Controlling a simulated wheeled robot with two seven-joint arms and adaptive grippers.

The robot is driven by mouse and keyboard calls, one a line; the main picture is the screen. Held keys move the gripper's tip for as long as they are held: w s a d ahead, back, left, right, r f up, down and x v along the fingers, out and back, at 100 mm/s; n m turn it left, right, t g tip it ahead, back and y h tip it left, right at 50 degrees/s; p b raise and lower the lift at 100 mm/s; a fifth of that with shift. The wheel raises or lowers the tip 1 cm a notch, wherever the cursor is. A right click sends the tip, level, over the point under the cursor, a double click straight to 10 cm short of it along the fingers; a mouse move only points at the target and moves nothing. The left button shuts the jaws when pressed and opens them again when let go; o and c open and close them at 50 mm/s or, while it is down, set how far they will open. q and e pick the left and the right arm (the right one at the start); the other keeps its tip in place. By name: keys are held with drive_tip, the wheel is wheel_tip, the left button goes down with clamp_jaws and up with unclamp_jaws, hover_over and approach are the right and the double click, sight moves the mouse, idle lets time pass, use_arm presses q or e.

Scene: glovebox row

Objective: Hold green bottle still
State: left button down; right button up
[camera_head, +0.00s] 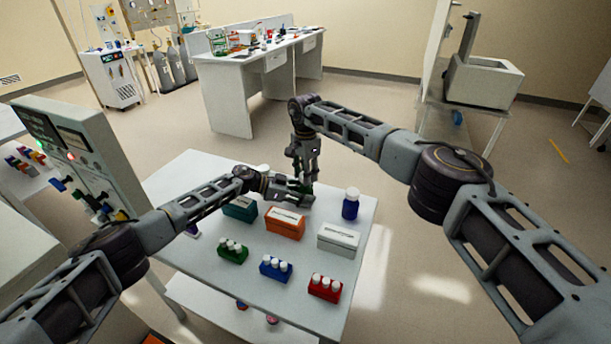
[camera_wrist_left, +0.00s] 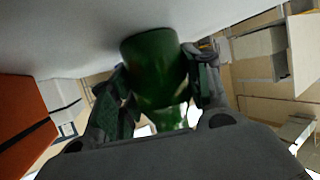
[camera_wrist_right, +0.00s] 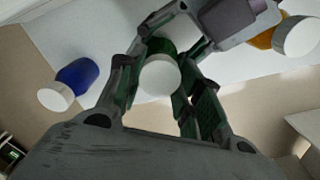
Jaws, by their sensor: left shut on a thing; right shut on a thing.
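The green bottle stands on the white table, mostly hidden by the grippers in the head view. In the left wrist view its green body (camera_wrist_left: 154,68) sits between the fingers of my left gripper (camera_wrist_left: 158,88), which is shut on it from the side. In the right wrist view its round white cap (camera_wrist_right: 160,75) faces the camera, with a bit of green body behind it. My right gripper (camera_wrist_right: 160,85) comes from above, its fingers on either side of the cap. In the head view my left gripper (camera_head: 303,188) and right gripper (camera_head: 305,172) meet at the bottle.
A blue bottle (camera_head: 350,204) stands to the right. An orange box (camera_head: 285,224), a teal box (camera_head: 240,209) and a white box (camera_head: 338,238) are nearby. Green (camera_head: 232,252), blue (camera_head: 276,268) and red (camera_head: 324,288) racks with white-capped vials line the front. A panel (camera_head: 85,150) stands left.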

sight(286, 204)
drive_tip(key=shift+r, duration=0.4)
idle(0.3)
drive_tip(key=shift+r, duration=1.9)
use_arm(q)
drive_tip(key=c, duration=0.6)
unclamp_jaws()
drive_tip(key=shift+a, duration=0.15)
drive_tip(key=shift+v, duration=3.65)
